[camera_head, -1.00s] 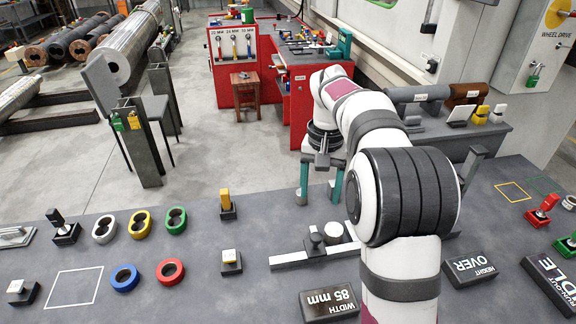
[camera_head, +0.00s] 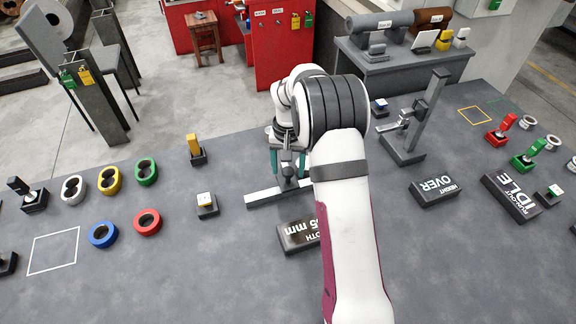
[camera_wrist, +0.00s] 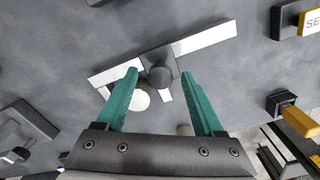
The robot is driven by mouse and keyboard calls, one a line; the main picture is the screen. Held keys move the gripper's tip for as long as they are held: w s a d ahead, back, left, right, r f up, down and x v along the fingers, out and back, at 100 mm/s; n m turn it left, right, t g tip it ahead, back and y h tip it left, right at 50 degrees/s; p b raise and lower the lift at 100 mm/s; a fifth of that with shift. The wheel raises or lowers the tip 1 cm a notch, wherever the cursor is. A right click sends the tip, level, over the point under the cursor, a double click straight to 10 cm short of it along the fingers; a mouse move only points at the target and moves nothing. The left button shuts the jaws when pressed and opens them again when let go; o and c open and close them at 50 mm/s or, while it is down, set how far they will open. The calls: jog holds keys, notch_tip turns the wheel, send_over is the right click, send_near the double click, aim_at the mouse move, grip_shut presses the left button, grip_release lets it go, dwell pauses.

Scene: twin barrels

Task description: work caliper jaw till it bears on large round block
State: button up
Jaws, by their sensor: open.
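The caliper's pale beam (camera_head: 262,196) lies on the grey bench, and in the wrist view its beam (camera_wrist: 205,38) runs aslant. A dark round knob (camera_wrist: 158,76) stands on the sliding jaw, at mid-beam. My gripper (camera_wrist: 160,73) is open, its teal fingers on either side of the knob with a gap at each side. In the head view my gripper (camera_head: 288,172) is low over the caliper. A white round block (camera_wrist: 140,101) lies beside the jaw, partly behind the left finger. I cannot tell whether jaw and block touch. The block is hidden in the head view.
A sign reading width, "5 mm" visible (camera_head: 298,237), stands in front of the caliper, partly behind my arm. A height stand (camera_head: 405,145) is to the right. Coloured rings (camera_head: 147,222) and small switches lie left.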

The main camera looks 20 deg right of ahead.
grip_shut()
jog(key=shift+d, duration=1.65)
grip_release()
notch_tip(320, 180, up, 16)
